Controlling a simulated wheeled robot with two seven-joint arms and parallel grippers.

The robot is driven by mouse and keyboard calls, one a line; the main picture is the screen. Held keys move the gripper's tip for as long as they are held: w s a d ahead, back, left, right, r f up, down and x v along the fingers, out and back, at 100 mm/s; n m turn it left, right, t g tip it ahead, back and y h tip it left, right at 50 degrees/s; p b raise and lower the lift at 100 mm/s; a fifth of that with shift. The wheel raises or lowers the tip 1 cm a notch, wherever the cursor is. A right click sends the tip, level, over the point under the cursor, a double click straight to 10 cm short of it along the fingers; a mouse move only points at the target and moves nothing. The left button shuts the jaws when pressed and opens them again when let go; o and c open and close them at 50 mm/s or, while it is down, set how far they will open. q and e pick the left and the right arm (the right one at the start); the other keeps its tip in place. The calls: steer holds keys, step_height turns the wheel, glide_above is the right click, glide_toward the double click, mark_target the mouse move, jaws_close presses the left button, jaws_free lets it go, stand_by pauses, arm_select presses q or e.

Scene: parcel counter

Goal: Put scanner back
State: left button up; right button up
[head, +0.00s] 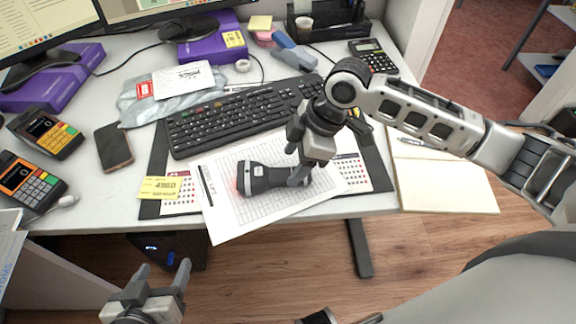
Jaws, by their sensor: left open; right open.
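The dark handheld scanner (262,178) lies on a white printed sheet (230,222) near the front of the desk, with a red glow at its left end. My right gripper (301,177) is open and low over the scanner's right end, with its fingers at that end. I cannot tell whether they touch it. The fingers and wrist hide part of the scanner's right end. My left gripper (157,277) is open and empty in front of the desk, over the floor. I cannot make out a scanner stand.
A black keyboard (215,129) lies behind the scanner. Two card terminals (30,184) and a phone (114,147) are at left. An open notebook (440,184) lies at right. A calculator (373,56), a blue-grey stapler-like object (292,52) and a black organizer (345,22) are at the back.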

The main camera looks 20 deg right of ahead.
arm_select(q)
steer(key=shift+s+f+p, duration=0.15)
steer(key=shift+s+p, duration=0.05)
steer(key=shift+p, duration=0.2)
arm_select(e)
steer(key=v, duration=0.8)
steer(key=shift+s, duration=0.1)
